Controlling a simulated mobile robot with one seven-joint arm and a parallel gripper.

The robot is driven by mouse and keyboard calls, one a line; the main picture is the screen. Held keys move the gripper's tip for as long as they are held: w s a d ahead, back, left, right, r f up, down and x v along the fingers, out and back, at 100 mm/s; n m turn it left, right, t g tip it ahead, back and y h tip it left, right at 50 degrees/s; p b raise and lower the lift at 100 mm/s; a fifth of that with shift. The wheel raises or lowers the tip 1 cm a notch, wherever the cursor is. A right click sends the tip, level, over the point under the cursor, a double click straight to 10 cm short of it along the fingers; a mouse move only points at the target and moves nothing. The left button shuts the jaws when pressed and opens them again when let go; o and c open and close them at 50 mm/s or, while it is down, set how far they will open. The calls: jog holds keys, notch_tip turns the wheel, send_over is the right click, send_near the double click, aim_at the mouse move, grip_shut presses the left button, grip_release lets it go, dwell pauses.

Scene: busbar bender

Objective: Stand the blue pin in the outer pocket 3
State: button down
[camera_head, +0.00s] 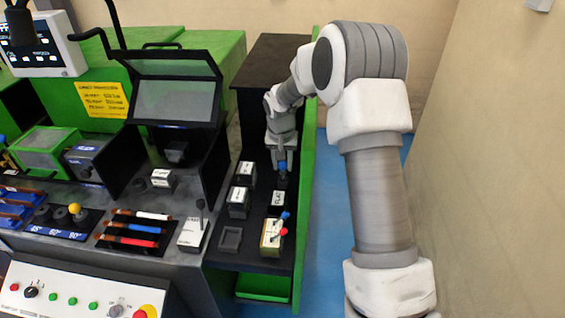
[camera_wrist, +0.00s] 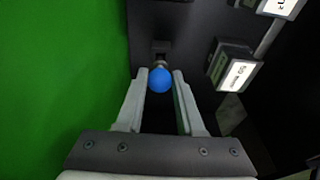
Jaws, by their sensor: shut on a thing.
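My gripper (camera_head: 282,159) points down over the dark shelf at the right of the machine. In the wrist view, my gripper (camera_wrist: 160,78) has its two fingertips on either side of the round blue head of the blue pin (camera_wrist: 160,80); it is shut on it. In the head view the blue pin (camera_head: 282,167) shows just below the fingers, above a small dark block (camera_head: 281,183). No label reading outer pocket 3 is legible.
Two pale-topped blocks (camera_head: 238,202) (camera_head: 245,173) stand left. A green wall (camera_head: 306,190) runs close along the right; it fills the left of the wrist view (camera_wrist: 60,90).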

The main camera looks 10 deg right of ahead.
jog(key=shift+s+b+x, duration=0.1)
jog(key=shift+b+x, duration=0.3)
jog(key=shift+x, duration=0.2)
jog(key=shift+s+b+x, duration=0.15)
jog(key=shift+b+x, duration=0.25)
jog(key=shift+x, duration=0.2)
jog(key=shift+c, duration=2.2)
grip_release()
jog(key=shift+a, duration=0.1)
jog(key=d+p+v, duration=0.1)
jog(key=p+v, duration=0.1)
jog(key=v, duration=1.5)
jog(key=shift+a+r, duration=0.2)
jog(key=shift+a, duration=0.2)
